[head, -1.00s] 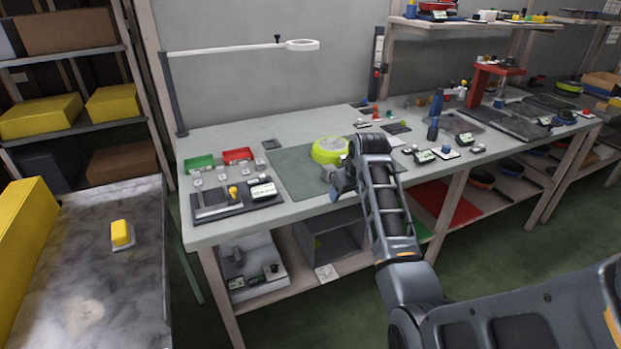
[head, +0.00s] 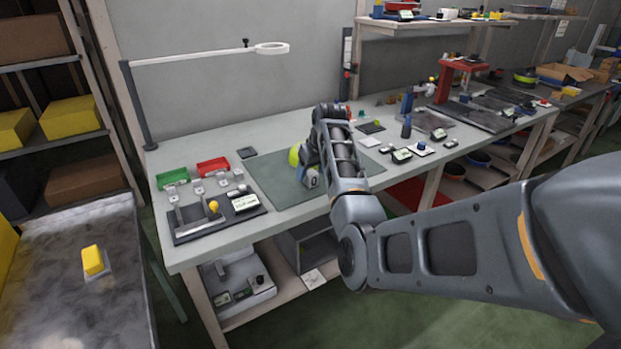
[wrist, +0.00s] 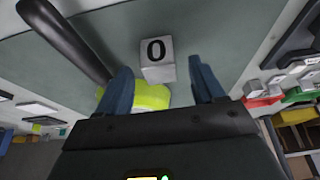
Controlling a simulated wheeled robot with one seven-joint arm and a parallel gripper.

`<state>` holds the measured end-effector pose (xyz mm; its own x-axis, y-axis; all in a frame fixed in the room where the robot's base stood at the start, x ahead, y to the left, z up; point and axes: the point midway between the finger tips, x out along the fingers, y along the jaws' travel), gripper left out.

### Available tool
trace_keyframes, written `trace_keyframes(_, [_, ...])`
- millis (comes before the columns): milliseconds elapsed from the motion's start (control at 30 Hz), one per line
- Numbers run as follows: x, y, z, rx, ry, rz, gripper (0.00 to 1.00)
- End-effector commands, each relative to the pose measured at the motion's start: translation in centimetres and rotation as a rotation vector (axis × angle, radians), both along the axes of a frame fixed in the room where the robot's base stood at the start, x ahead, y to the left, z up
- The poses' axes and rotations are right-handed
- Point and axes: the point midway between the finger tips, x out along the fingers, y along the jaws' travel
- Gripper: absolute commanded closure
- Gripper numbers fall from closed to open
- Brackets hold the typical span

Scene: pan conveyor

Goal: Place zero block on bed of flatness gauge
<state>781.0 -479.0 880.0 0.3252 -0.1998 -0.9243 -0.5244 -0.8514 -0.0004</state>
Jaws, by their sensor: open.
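The zero block, a pale cube marked 0, shows in the wrist view (wrist: 157,62) on the green mat, just beyond and between my fingertips. It also shows in the head view (head: 312,179), partly hidden by my gripper (head: 304,168). My gripper (wrist: 160,75) is open, with a blue finger on each side of the block's near end and gaps visible; it holds nothing. What looks like the flatness gauge (head: 181,238) is a dark base with a grey bed, a yellow-knobbed post and a display, on the bench's left front.
A yellow-green pan (head: 294,155) is beside the block, mostly behind my gripper; it also shows in the wrist view (wrist: 152,98). Green (head: 172,178) and red (head: 213,167) trays stand behind the gauge. Mat space left of the block is clear.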

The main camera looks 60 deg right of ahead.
Motion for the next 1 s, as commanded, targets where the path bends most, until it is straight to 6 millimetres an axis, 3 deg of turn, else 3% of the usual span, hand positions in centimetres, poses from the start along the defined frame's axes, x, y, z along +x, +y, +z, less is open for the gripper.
trace_keyframes(167, [0.6, -0.3, -1.7, 0.002, 0.0, -0.001, 0.32])
trace_keyframes(433, [0.7, -0.4, -2.0, -0.001, -0.001, -0.001, 0.32])
trace_keyframes(1000, [0.7, -0.4, -2.0, 0.0, -0.001, -0.001, 0.86])
